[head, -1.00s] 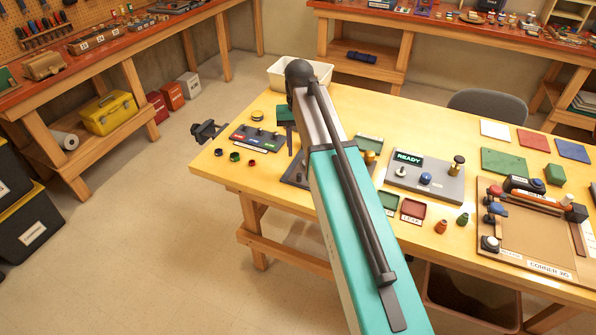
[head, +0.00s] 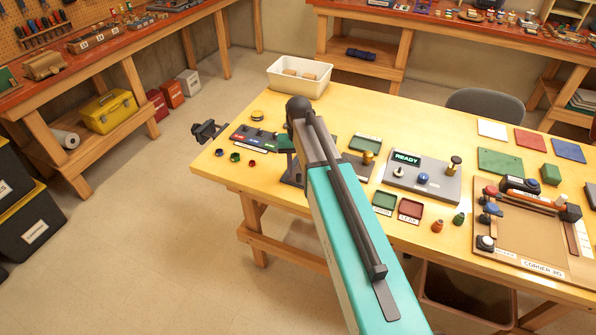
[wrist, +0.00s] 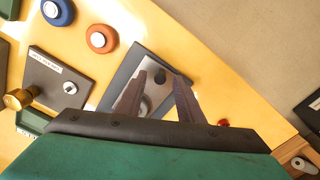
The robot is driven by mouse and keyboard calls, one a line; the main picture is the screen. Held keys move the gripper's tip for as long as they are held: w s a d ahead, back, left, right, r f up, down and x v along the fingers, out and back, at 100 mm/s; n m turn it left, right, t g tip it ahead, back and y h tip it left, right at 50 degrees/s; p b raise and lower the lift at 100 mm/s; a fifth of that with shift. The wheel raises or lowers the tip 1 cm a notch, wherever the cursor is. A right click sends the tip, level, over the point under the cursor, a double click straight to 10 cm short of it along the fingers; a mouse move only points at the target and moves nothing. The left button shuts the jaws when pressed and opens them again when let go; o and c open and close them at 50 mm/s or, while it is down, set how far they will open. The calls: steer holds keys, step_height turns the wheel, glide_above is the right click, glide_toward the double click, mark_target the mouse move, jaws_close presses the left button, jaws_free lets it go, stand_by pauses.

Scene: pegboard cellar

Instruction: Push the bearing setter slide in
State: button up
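A dark grey fixture with a silvery plate (wrist: 160,58), which may be the bearing setter, lies below my gripper in the wrist view. A small dark knob stands on it near the fingertips. My gripper (wrist: 161,76) is open, its two fingers apart and pointing at this fixture. I cannot tell whether a finger touches it, and the fingers and gripper body hide part of it. No label on it can be read. In the head view my arm covers most of it; a dark base (head: 291,178) shows at the arm's left.
A grey plate with a brass knob (wrist: 19,99) lies to the left in the wrist view, near blue (wrist: 57,11) and orange (wrist: 102,39) round parts. In the head view, a READY panel (head: 425,180) and small trays stand right of my arm. A white bin (head: 299,76) stands behind.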

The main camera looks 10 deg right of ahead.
steer(key=shift+f, duration=0.6)
jaws_close()
steer(key=w+d, duration=0.4)
steer(key=w, duration=0.1)
steer(key=w+d+b, duration=0.1)
steer(key=w+d, duration=0.1)
steer(key=w, duration=0.1)
steer(key=shift+w, duration=0.1)
steer(key=shift+w+d+r, duration=0.1)
steer(key=shift+w+d, duration=0.1)
steer(key=shift+w, duration=0.1)
